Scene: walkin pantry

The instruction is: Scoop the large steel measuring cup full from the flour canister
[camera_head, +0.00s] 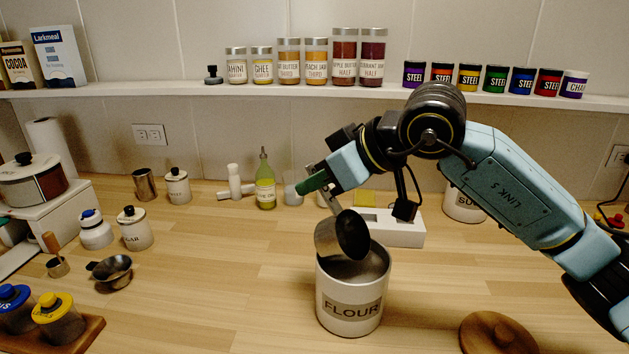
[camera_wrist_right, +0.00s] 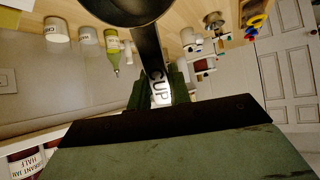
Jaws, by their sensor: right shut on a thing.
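The white flour canister (camera_head: 350,299) stands open on the counter in the head view, its label reading FLOUR. My right gripper (camera_head: 325,187) is shut on the handle of the large steel measuring cup (camera_head: 333,239). The cup is tilted over the canister's mouth, at about its rim; whether they touch I cannot tell. The dark inside of the cup faces right, and no flour shows in it. In the right wrist view, the handle marked CUP (camera_wrist_right: 158,85) runs between the green fingers. My left gripper is not in view.
A round wooden lid (camera_head: 496,335) lies right of the canister. Counter between pan and canister is clear.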

